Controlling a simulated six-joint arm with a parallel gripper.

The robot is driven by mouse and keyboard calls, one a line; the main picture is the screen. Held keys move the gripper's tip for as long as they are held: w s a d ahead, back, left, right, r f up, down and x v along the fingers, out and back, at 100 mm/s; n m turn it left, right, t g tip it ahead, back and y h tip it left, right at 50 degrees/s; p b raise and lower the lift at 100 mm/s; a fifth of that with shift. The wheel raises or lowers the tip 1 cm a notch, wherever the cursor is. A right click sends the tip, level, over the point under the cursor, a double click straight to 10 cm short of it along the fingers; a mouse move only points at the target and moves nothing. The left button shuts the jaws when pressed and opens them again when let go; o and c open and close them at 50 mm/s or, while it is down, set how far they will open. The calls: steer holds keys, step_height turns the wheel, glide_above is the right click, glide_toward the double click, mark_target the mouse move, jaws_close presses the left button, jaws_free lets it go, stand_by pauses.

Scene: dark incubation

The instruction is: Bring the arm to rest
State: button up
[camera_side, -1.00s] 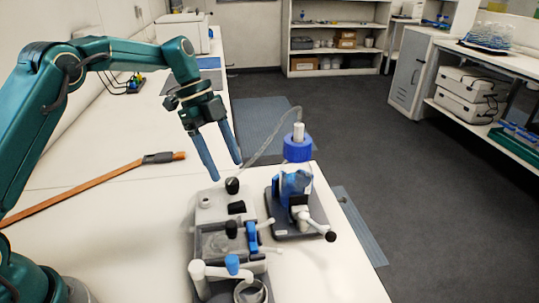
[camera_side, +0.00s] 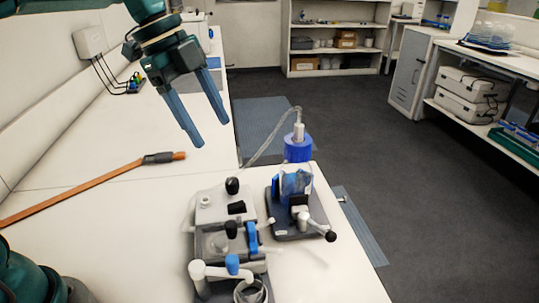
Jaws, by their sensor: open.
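My gripper (camera_side: 211,134) is open and empty, its two blue fingers pointing down and to the right in the air. It hangs above the white bench (camera_side: 100,240), above and behind the grey-white device, touching nothing that I can see. My arm enters from the top left, and most of its upper links are out of the picture. Part of my teal base shows at the bottom left.
A grey-white device (camera_side: 211,207) with black and blue knobs stands on the bench's front part. An orange-brown strap-like bar (camera_side: 90,190) lies at left. Shelves (camera_side: 340,62) stand behind.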

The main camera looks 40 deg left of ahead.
steer(key=s+r+n+t+y, duration=0.1)
steer(key=s+r+n+t, duration=0.15)
steer(key=s, duration=0.45)
steer(key=s+a+f+n+y, duration=0.1)
steer(key=s+f+n, duration=0.6)
steer(key=n, duration=0.8)
steer(key=shift+s+a+f+t+y, duration=0.4)
steer(key=shift+s+y, duration=0.3)
steer(key=shift+s, duration=0.55)
steer(key=shift+d, duration=0.1)
